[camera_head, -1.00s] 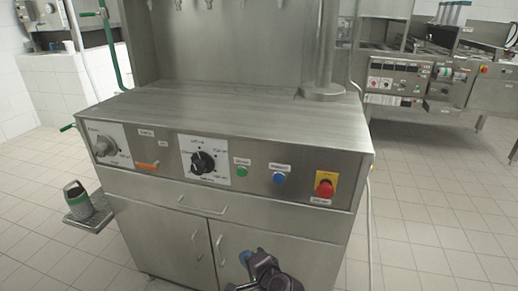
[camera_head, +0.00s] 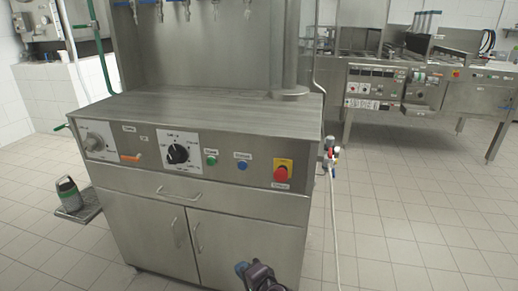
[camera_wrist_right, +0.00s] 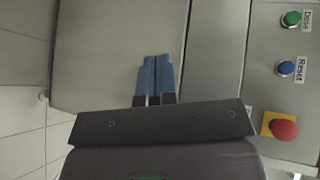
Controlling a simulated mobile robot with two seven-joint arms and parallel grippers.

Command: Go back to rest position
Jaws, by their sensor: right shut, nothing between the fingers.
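The stainless-steel cup filler machine (camera_head: 225,192) stands in front of me in the head view. Its panel has a black dial (camera_head: 177,153), a green button (camera_head: 211,160), a blue button (camera_head: 242,165) and a red emergency stop (camera_head: 281,174) on yellow. My right gripper (camera_head: 241,268) shows at the bottom of the head view, in front of the cabinet doors and below the panel. In the right wrist view its blue fingers (camera_wrist_right: 155,75) are together with nothing between them, apart from the buttons. My left gripper is not in view.
A green-and-grey container (camera_head: 68,194) stands on a side tray (camera_head: 88,214) at the machine's left. A white hose (camera_head: 333,225) hangs at its right side. Another steel counter (camera_head: 420,95) stands at the back right. The tiled floor on the right is clear.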

